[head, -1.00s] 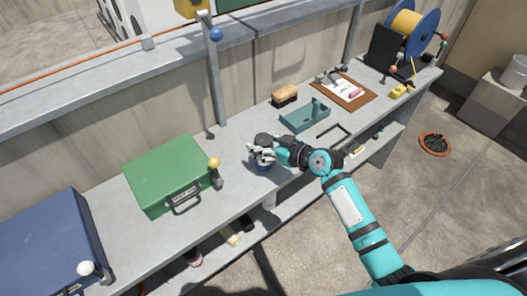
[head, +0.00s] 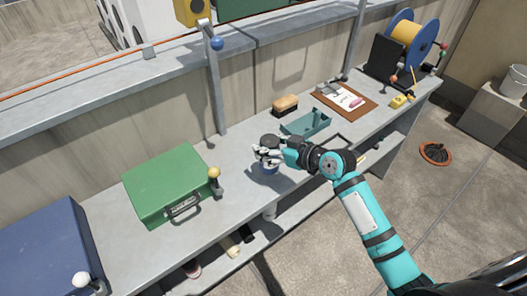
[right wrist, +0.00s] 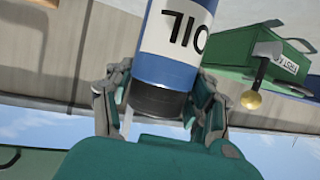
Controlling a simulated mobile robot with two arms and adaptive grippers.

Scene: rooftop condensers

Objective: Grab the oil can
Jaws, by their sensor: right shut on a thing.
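The oil can is a white and blue cylinder with a dark top; in the right wrist view the oil can (right wrist: 172,65) shows its letters upside down. In the head view only its dark top (head: 269,139) and a bit of its blue lower part show, above the grey workbench (head: 232,205). My right gripper (head: 268,155) is shut around it, with fingers on both sides in the right wrist view. The can looks upright. I cannot tell whether its base touches the bench. My left gripper is not in view.
A green first aid case (head: 165,182) and a blue case (head: 45,250) are left of the can. A teal tray (head: 293,127), a brush (head: 285,104), a clipboard (head: 345,98) and a cable spool (head: 412,32) are to the right.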

